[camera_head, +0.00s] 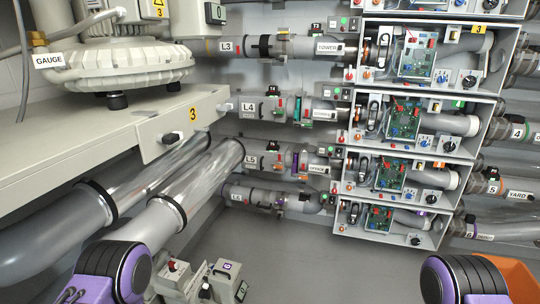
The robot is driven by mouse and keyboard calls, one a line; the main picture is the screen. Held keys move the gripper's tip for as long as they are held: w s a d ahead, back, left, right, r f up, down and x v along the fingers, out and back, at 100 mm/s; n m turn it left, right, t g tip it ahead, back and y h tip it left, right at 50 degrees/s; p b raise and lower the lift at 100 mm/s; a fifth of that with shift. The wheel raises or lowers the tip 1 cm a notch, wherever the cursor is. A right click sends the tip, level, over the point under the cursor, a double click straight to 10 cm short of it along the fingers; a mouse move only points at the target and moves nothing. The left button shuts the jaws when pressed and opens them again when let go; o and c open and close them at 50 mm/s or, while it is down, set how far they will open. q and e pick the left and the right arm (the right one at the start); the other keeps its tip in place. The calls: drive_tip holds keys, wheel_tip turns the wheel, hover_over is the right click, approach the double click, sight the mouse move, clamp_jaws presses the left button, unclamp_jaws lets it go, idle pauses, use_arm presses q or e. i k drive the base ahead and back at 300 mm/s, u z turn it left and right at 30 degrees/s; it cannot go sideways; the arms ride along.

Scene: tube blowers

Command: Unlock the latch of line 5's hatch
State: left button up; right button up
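Line 5 is the grey tube marked L5 (249,160), in the middle of the head view, between the L4 and L6 tubes. Purple and black links of my arms show at the bottom left and bottom right, well short of the tube. Neither gripper's fingers are in view.
An open-fronted box (447,190) with a green circuit board (391,174) stands at right on line 5's level, among several stacked boxes. A grey bench (70,150) and large pipes (195,185) fill the left. A control box (222,282) stands low. Grey floor (300,255) is open ahead.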

sight(276, 165)
drive_tip(key=u, duration=0.05)
drive_tip(key=i, duration=0.15)
drive_tip(key=z, duration=1.15)
drive_tip(key=i, duration=2.15)
drive_tip(key=u, duration=1.95)
